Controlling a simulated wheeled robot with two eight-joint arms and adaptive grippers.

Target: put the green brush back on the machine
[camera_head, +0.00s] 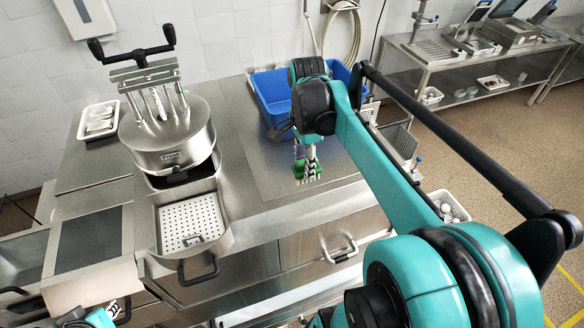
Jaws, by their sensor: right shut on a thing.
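The green brush (300,170) is at the fingers of my right gripper (308,158), over the steel counter right of the machine. My right gripper is shut on it; the fingers and arm hide part of the brush. The machine (168,150) is a round steel drum with a press frame and black handles on top, standing at the left of the counter. My right gripper is well apart from the machine. Only a small part of my left arm shows at the bottom left edge, with dark parts (74,316) beside it; its jaws cannot be made out.
A perforated tray (190,220) sits in the open steel drawer below the machine. Blue bins (270,95) stand behind my right gripper. A white tray (98,120) lies left of the machine. The counter (255,205) between machine and gripper is clear.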

